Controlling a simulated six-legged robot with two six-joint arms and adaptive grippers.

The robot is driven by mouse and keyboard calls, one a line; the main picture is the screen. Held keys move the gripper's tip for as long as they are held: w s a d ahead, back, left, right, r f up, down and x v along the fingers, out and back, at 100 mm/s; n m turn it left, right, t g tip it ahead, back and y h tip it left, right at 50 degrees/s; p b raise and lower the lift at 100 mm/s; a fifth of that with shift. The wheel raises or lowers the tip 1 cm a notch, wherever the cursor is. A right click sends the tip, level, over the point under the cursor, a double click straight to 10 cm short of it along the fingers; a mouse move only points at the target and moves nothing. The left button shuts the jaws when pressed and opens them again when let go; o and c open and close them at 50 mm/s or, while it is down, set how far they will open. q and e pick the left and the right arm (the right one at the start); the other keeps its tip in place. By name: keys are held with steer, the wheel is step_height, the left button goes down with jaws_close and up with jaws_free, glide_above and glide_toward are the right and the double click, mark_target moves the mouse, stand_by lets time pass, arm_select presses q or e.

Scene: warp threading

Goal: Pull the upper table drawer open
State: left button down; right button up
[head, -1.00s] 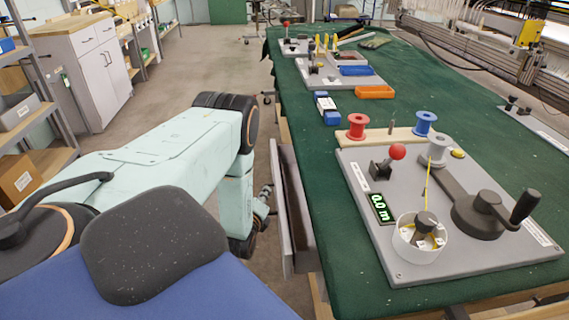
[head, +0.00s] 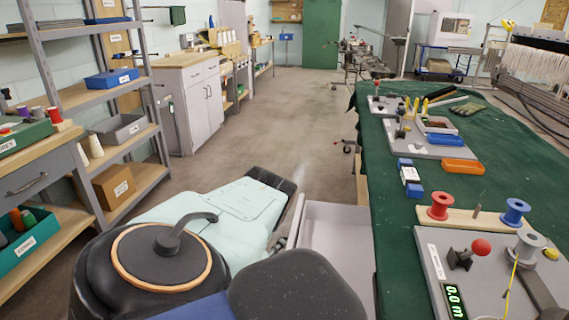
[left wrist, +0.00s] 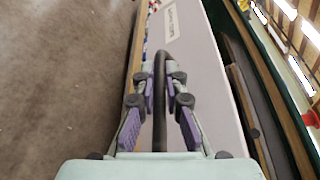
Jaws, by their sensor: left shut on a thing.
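The upper drawer (head: 338,232) sticks out from the left side of the green-covered table (head: 400,270). Its light grey inside shows, and the part I see is empty. My left arm lies in front of its near part. In the left wrist view, the drawer's grey front (left wrist: 205,75) carries a white label and a dark bar handle (left wrist: 160,100). My left gripper (left wrist: 163,84) is shut on this handle, with one finger on each side. In the head view the handle and fingertips are hidden behind my arm. My right gripper is in neither view.
On the table stand a grey board (head: 435,250) with a red-knobbed lever, spools (head: 439,206) and an orange tray (head: 460,167). Shelves (head: 125,140) and a cabinet (head: 190,105) line the left. The floor (head: 290,130) between is clear.

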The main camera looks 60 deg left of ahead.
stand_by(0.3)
arm_select(q)
steer(key=c, duration=1.7)
jaws_free()
steer(key=v, duration=1.2)
